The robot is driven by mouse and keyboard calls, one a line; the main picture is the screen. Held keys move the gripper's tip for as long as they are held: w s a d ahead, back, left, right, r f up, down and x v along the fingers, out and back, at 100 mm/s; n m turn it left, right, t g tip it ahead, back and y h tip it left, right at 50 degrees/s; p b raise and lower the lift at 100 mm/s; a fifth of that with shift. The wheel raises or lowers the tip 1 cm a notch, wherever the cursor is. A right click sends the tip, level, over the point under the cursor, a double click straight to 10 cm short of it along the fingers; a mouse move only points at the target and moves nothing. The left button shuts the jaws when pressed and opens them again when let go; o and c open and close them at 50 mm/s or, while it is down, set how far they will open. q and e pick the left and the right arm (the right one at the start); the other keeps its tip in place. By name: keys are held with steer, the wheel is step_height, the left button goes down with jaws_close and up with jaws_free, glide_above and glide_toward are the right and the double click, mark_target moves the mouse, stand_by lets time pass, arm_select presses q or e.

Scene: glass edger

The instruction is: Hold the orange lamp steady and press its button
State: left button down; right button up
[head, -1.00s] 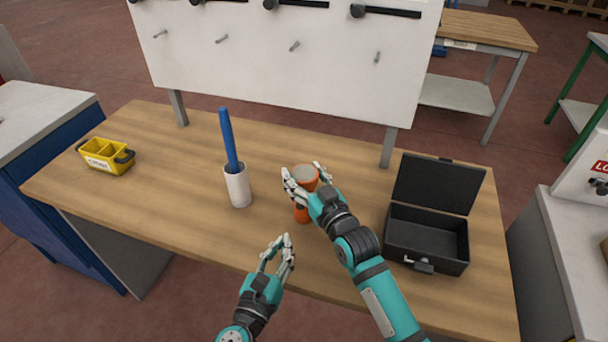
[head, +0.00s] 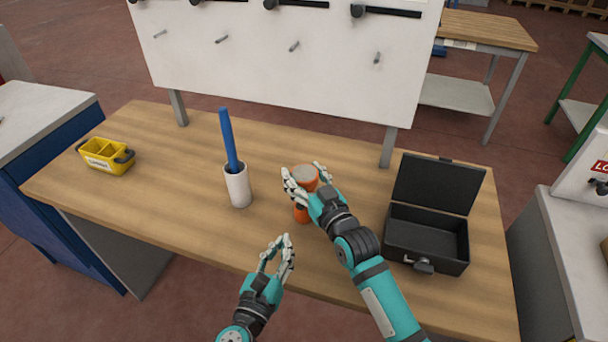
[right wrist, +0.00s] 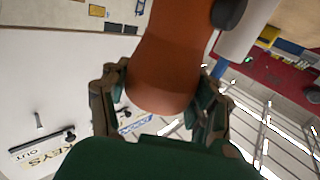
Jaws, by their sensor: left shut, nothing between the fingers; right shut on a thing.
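The orange lamp (head: 301,213) stands on the wooden table near its middle, with a pale round top. My right gripper (head: 308,181) is shut around its upper part and hides much of it. In the right wrist view the lamp's orange body (right wrist: 165,62) sits between the fingers (right wrist: 163,98). A dark rounded part (right wrist: 228,12) shows at the lamp's side; I cannot tell for sure whether it is the button. My left gripper (head: 279,252) is shut and empty, in front of the lamp and to its left, apart from it.
A white cup (head: 238,187) with a blue stick (head: 228,140) stands left of the lamp. A yellow divided bin (head: 106,156) is at the far left. An open black case (head: 426,238) stands at the right. A white pegboard (head: 270,60) rises behind.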

mark_target(300, 206)
arm_select(q)
steer(key=f+n+y, duration=0.1)
steer(key=w+n+y, duration=0.1)
steer(key=y, duration=0.1)
steer(key=shift+a+f+n, duration=0.15)
steer(key=shift+f+n, duration=0.15)
steer(key=shift+f, duration=0.1)
steer(key=shift+w+a+f+n+t+y, duration=0.15)
steer(key=shift+n+t+y, duration=0.25)
steer(key=shift+n+y, duration=0.55)
steer(key=shift+n+t+y, duration=0.3)
steer(key=shift+n+y, duration=0.45)
steer(key=shift+y, duration=0.2)
steer(key=r+n+y, duration=0.1)
steer(key=s+r+n+t+y, duration=0.1)
steer(key=y, duration=0.1)
steer(key=s+r+n+y, duration=0.1)
steer(key=n, duration=0.1)
steer(key=shift+d+y, duration=0.3)
steer(key=shift+w+d, duration=0.45)
steer(key=shift+w, duration=0.9)
steer(key=shift+w+d, duration=0.4)
steer(key=shift+w, duration=0.95)
steer(key=shift+w+d, duration=0.45)
steer(key=shift+w, duration=0.9)
steer(key=shift+w, duration=0.1)
